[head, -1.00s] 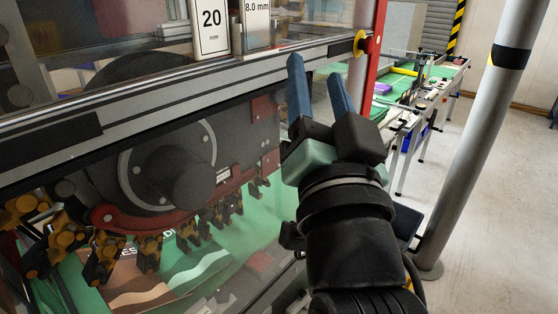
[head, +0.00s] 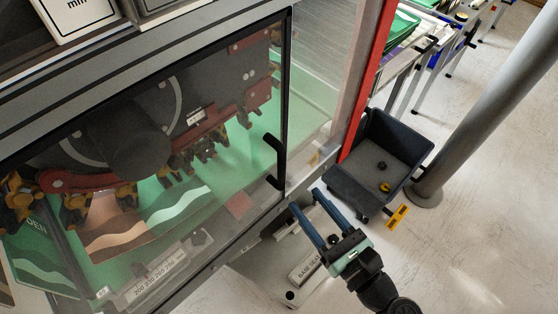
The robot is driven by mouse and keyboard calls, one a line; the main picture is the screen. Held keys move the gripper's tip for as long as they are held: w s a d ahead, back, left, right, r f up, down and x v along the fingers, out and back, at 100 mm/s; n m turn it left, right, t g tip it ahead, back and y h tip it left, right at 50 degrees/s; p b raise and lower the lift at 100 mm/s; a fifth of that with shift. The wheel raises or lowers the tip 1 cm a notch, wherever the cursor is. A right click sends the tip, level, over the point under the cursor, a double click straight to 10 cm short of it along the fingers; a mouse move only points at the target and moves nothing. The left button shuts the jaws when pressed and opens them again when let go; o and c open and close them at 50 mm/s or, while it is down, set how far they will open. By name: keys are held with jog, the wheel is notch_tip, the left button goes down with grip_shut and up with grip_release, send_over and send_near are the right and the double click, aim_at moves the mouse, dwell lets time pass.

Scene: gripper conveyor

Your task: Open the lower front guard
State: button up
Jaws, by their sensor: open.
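The lower front guard (head: 235,140) is a clear panel in a dark frame on the machine's front. It looks closed, and green sheets and the gripper drum show through it. Its black bar handle (head: 275,161) stands upright near the guard's right edge. My gripper (head: 306,208) is open and empty, its two blue fingers pointing up and left. In the picture it is below and to the right of the handle, apart from it. Nothing hides the handle.
A dark bin (head: 378,165) with small items in it stands on the floor to the right of the machine. A red upright (head: 368,80) edges the machine. The floor at the lower right is clear.

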aim_at(284, 171)
jog(key=p+x, duration=0.1)
jog(key=x, duration=0.9)
jog(key=shift+w, duration=0.2)
grip_shut()
dwell(1.0)
